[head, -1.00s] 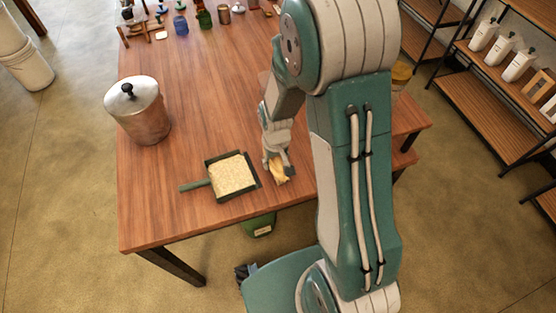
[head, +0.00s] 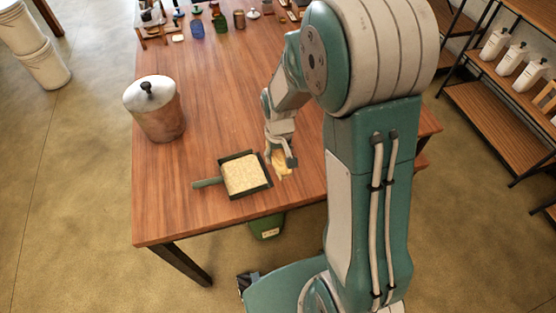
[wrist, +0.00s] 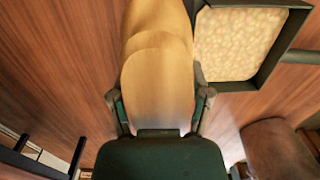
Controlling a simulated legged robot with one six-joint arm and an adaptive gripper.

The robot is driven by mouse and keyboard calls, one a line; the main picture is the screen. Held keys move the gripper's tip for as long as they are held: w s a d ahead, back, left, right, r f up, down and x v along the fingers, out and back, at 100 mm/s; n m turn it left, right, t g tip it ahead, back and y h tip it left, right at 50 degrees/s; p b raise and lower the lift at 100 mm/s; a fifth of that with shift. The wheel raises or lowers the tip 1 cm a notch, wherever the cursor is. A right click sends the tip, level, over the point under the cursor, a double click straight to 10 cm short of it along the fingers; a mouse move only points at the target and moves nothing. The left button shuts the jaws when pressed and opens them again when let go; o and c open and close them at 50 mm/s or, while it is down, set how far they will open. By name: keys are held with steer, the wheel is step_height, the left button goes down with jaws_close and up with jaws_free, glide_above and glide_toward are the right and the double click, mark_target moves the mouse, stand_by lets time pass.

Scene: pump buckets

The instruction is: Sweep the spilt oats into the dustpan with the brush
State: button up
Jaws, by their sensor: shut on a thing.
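The dark green dustpan (head: 207,183) lies on the table near its front edge, handle pointing left. A bed of pale oats (head: 243,174) covers its floor; the oats (wrist: 238,42) also show in the wrist view. My gripper (head: 280,160) is just right of the dustpan, low over the table. It is shut on the tan brush (head: 281,169), which lies between the fingers in the wrist view (wrist: 157,80), right beside the dustpan's edge. I cannot tell whether brush and dustpan touch. I see no loose oats on the bare wood; the arm hides some of the table.
Small jars (head: 220,22) line the far edge. A green bin (head: 267,227) is under the front edge. Shelves with white bottles (head: 512,57) stand right. The middle of the table is clear.

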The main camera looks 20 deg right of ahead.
steer(key=shift+a+r, duration=0.25)
steer(key=shift+r, duration=0.45)
steer(key=shift+a+r, duration=0.25)
steer(key=shift+r, duration=0.6)
steer(key=shift+d, duration=0.3)
